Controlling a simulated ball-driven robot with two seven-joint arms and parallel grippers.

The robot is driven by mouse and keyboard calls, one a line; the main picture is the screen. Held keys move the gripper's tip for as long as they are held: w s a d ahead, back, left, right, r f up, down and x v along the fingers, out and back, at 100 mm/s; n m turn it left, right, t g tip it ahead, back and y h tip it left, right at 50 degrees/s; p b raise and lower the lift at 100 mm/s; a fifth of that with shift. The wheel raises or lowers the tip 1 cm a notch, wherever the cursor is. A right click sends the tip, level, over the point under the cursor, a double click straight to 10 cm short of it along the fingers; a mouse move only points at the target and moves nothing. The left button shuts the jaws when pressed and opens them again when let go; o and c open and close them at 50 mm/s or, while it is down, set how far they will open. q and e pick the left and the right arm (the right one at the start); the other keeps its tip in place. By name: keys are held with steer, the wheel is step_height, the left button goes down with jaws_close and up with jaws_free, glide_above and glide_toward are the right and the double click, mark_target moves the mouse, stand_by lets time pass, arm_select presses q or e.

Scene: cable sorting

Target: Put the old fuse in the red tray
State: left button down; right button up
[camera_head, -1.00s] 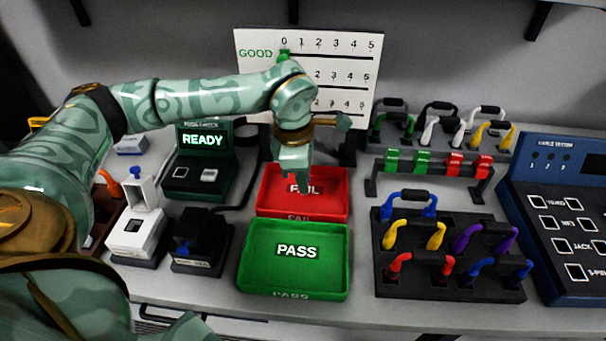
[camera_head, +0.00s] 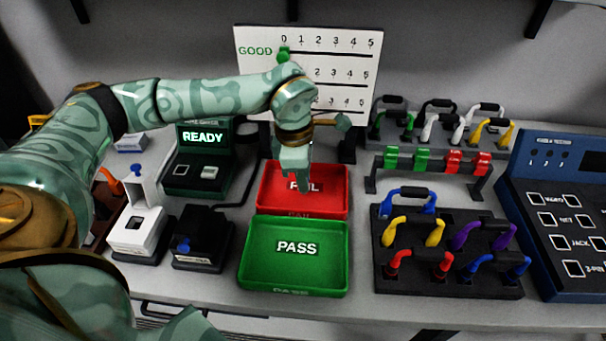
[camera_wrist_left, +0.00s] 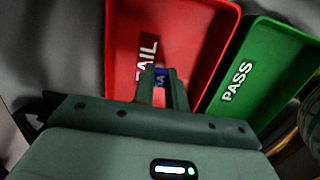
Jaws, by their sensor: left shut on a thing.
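My left gripper (camera_head: 302,186) is over the red tray (camera_head: 333,202) marked FAIL, pointing down. In the left wrist view its fingers (camera_wrist_left: 161,88) are shut on a small blue fuse (camera_wrist_left: 161,77) with white lettering. The red tray (camera_wrist_left: 197,72) lies beneath them in that view. The fuse is hidden by the gripper in the head view, and its exact height above the tray floor is hard to tell. My right gripper is not in view.
The green PASS tray (camera_head: 321,270) sits directly in front of the red one. A black fuse holder (camera_head: 203,240) and white device (camera_head: 138,230) stand to the left. A dark cable rack (camera_head: 440,275) stands to the right, and a white board (camera_head: 355,55) stands behind.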

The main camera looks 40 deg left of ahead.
arm_select(q)
steer(key=shift+f, duration=0.1)
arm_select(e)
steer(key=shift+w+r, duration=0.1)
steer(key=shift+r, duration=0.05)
arm_select(q)
steer(key=c, duration=0.8)
jaws_free()
step_height(320, 180, up, 8)
steer(key=p, duration=0.7)
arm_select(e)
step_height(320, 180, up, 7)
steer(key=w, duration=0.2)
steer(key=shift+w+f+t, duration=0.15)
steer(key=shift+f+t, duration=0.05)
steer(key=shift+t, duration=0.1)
arm_select(q)
steer(key=shift+s+f, duration=0.1)
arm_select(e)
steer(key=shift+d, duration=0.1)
